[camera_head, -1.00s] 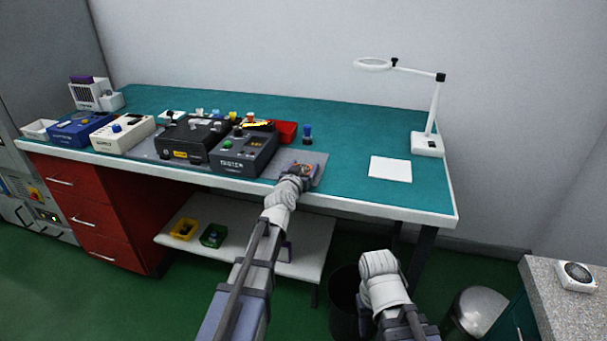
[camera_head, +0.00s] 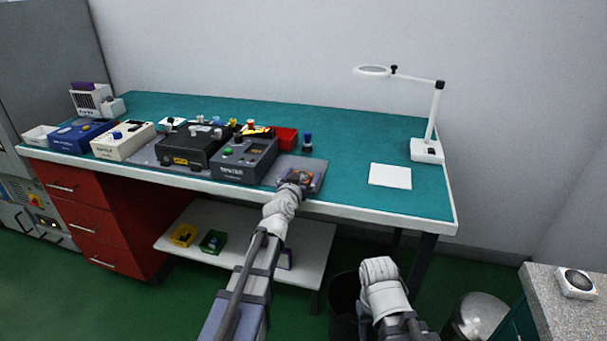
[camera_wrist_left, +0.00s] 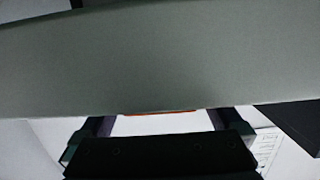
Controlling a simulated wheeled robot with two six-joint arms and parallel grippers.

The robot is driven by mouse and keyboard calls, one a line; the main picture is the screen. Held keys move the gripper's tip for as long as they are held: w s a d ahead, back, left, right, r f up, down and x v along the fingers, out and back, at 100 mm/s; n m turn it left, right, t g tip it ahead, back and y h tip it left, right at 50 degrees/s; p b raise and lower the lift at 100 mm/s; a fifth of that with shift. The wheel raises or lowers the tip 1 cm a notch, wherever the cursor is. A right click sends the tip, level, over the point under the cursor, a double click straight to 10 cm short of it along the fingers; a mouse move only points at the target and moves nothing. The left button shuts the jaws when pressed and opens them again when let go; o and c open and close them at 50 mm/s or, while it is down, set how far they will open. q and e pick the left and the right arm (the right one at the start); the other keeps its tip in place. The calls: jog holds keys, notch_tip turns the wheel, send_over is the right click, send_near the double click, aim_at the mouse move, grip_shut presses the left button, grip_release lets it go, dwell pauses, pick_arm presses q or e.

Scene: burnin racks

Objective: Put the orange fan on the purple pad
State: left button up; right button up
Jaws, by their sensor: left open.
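The orange fan (camera_head: 303,175) shows as a small orange patch just beyond my left gripper at the front of the workbench. The purple pad (camera_head: 319,180) shows as a dark purplish patch around and under it; the fan appears to lie on the pad, partly hidden by the gripper. My left gripper (camera_head: 297,185) is open, close to the fan at the bench's front edge. In the left wrist view a thin orange-red strip (camera_wrist_left: 160,112) shows between the open fingers, below a broad grey-green surface. My right arm's gripper is not visible.
A dark tester box (camera_head: 244,160) stands just left of the gripper on a grey mat. A red bin (camera_head: 287,138) and a blue-capped item (camera_head: 307,142) are behind. A white sheet (camera_head: 390,176) and magnifier lamp (camera_head: 427,150) are right, with clear teal bench between.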

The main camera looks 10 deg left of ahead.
pick_arm(q)
jog(key=s+r+p, duration=0.1)
jog(key=s, duration=1)
jog(key=shift+a+r, duration=0.15)
jog(key=shift+r, duration=0.2)
jog(key=w+g+p, duration=0.1)
jog(key=p, duration=0.2)
jog(key=w+r+g+p, duration=0.1)
jog(key=p, duration=0.2)
jog(key=shift+d+r+g+p, duration=0.15)
jog(key=shift+d+g+p, duration=0.15)
jog(key=shift+g+p, duration=0.1)
jog(key=shift+b+x, duration=0.35)
jog(key=shift+x, duration=0.5)
jog(key=shift+a+r+b+x, duration=0.15)
jog(key=shift+b+x, duration=0.3)
jog(key=shift+x, duration=1.05)
jog(key=shift+a+r+b+x, duration=0.15)
jog(key=shift+b+x, duration=0.3)
jog(key=shift+x, duration=1.05)
